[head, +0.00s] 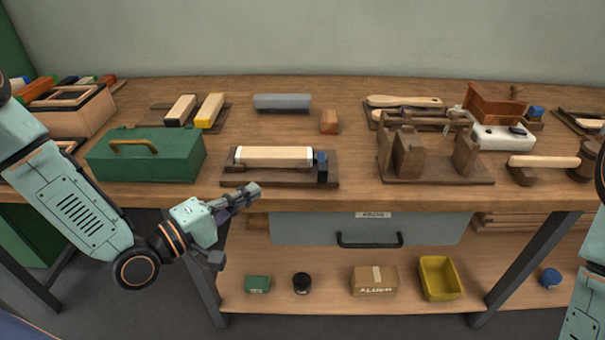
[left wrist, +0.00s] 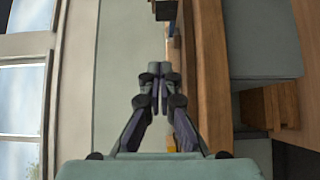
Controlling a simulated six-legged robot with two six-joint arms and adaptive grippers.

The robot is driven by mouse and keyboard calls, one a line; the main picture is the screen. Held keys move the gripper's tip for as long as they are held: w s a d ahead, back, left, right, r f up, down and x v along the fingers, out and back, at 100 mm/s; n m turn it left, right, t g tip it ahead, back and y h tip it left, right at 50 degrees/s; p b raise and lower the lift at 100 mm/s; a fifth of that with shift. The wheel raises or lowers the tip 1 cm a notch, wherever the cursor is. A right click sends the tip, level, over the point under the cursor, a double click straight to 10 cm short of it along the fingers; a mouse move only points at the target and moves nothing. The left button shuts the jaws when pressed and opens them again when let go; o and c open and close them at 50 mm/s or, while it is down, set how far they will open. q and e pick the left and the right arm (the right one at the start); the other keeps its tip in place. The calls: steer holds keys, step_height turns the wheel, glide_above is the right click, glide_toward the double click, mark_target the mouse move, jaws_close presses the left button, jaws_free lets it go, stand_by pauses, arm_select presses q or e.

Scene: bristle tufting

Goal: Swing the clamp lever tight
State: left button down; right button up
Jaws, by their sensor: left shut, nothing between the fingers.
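A dark wooden board (head: 232,180) lies near the front edge of the bench and carries a pale wooden block (head: 273,156). A dark blue-black clamp part (head: 321,167) stands at the block's right end. I cannot clearly make out its lever or how it is turned. My left gripper (head: 252,190) is shut and empty, just in front of the bench edge below the board, apart from the clamp. In the left wrist view its fingertips (left wrist: 160,70) are together with nothing between them. My right gripper is out of view; only part of that arm shows at the right edge.
A green toolbox (head: 147,158) stands left of the board. A wooden jig (head: 435,172) and a mallet (head: 545,162) are to the right. A small wood block (head: 329,122) lies behind. A grey drawer (head: 290,229) hangs under the bench top. Bench space between board and jig is clear.

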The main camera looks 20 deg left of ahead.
arm_select(q)
steer(key=b, duration=0.4)
glide_toward(322, 163)
steer(key=w, duration=0.1)
steer(key=w+a, duration=0.1)
steer(key=w+a+f, duration=0.1)
steer(key=shift+w, duration=0.3)
steer(key=shift+w+d+r+b, duration=0.15)
steer(key=shift+w+d, duration=0.1)
steer(key=shift+d, duration=0.3)
steer(key=shift+w+d+f+b, duration=0.15)
steer(key=shift+w+d, duration=0.1)
steer(key=shift+d, duration=0.35)
steer(key=shift+w+d+r, duration=0.15)
steer(key=shift+w+d, duration=0.1)
steer(key=shift+d, duration=0.5)
